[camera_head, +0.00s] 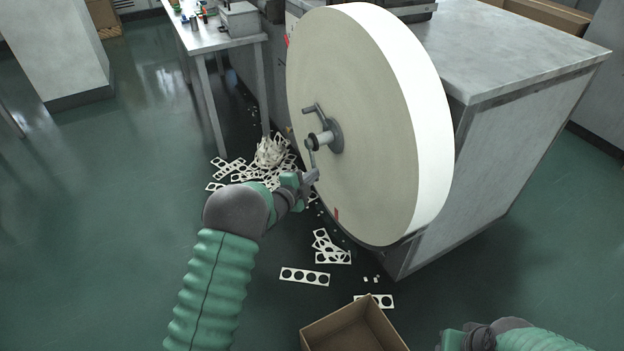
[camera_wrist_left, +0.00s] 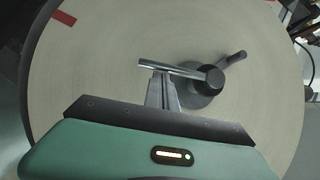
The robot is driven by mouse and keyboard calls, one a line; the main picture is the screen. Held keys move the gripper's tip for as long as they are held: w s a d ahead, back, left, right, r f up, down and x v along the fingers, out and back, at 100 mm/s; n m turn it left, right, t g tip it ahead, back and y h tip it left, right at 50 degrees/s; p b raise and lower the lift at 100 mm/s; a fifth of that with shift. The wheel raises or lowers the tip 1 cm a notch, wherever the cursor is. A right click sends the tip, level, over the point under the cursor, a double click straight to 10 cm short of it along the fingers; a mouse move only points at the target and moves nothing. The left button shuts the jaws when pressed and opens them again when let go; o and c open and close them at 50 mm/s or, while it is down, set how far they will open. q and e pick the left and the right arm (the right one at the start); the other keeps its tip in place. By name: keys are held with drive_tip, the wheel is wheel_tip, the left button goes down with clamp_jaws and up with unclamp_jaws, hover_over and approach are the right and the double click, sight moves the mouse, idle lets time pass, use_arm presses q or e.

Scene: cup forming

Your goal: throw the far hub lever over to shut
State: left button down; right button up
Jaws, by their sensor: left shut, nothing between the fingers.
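A big upright roll of cream strip (camera_head: 365,110) has a hub (camera_head: 322,140) at its middle; the hub also shows in the wrist view (camera_wrist_left: 210,80). One grey lever (camera_head: 312,108) stands up and left from the hub's back collar; it points up and right in the wrist view (camera_wrist_left: 236,58). A second lever (camera_head: 311,156) hangs from the hub's front end; in the wrist view it points left (camera_wrist_left: 165,69). My left gripper (camera_head: 314,176) is shut and empty, its fingertips (camera_wrist_left: 161,82) at this second lever; contact is unclear. My right gripper (camera_head: 452,341) is partly cut off.
A grey machine cabinet (camera_head: 540,85) stands behind the roll. Punched paper scraps (camera_head: 265,165) litter the floor below. An open cardboard box (camera_head: 352,325) stands at bottom centre. A metal table (camera_head: 215,40) is at back left. The floor at left is clear.

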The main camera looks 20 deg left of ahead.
idle(0.4)
use_arm(q)
drive_tip(key=w+a+f+m+t+b, duration=0.2)
drive_tip(key=w+a+m+t+b, duration=0.2)
drive_tip(key=b, duration=1)
drive_tip(key=shift+w+a+f+m+h, duration=0.25)
drive_tip(key=shift+w+a+m+h, duration=0.15)
drive_tip(key=shift+w+a+m, duration=0.65)
drive_tip(key=shift+s+r, duration=0.1)
